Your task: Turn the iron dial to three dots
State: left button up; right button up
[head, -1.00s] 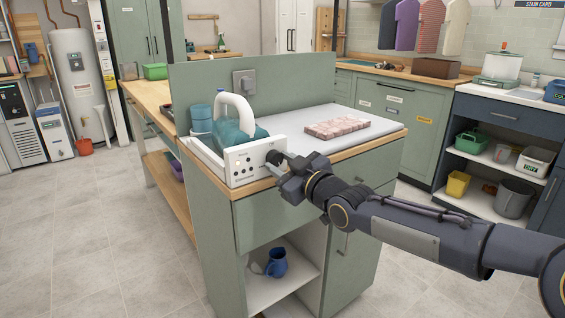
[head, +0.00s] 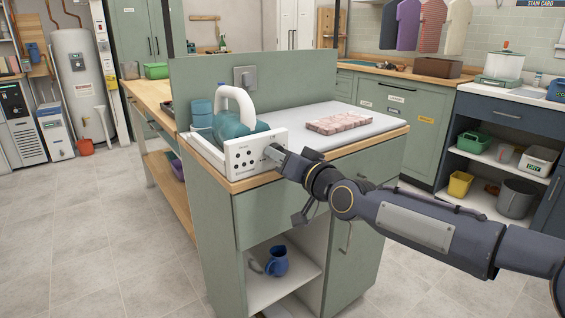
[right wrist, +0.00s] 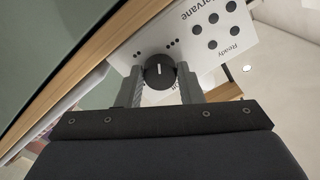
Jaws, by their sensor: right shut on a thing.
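The iron (head: 235,122), teal with a white handle, stands on a white base on the cabinet top. The white control panel (head: 243,158) on the base faces front and carries several dark round marks. My right gripper (head: 277,155) is at the panel's right end. In the right wrist view its fingers (right wrist: 160,88) are on both sides of the round black dial (right wrist: 160,72), shut on it. The dial's white line runs nearly vertical in that view. Small groups of dots (right wrist: 172,44) are printed beside it. In the head view the dial is hidden. My left gripper is not in view.
A folded pinkish cloth (head: 337,123) lies on the pale ironing surface (head: 375,126) right of the iron. A blue jug (head: 277,262) sits on the open shelf below. My right arm spans the space in front of the cabinet.

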jog(key=m+b, duration=0.1)
jog(key=m, duration=0.4)
jog(key=shift+f+b, duration=0.1)
jog(key=shift+b, duration=0.3)
jog(key=shift+a+m, duration=0.1)
jog(key=shift+m, duration=0.3)
jog(key=o, duration=1)
jog(key=shift+c, duration=0.2)
jog(key=b+v, duration=0.3)
jog(key=v, duration=0.5)
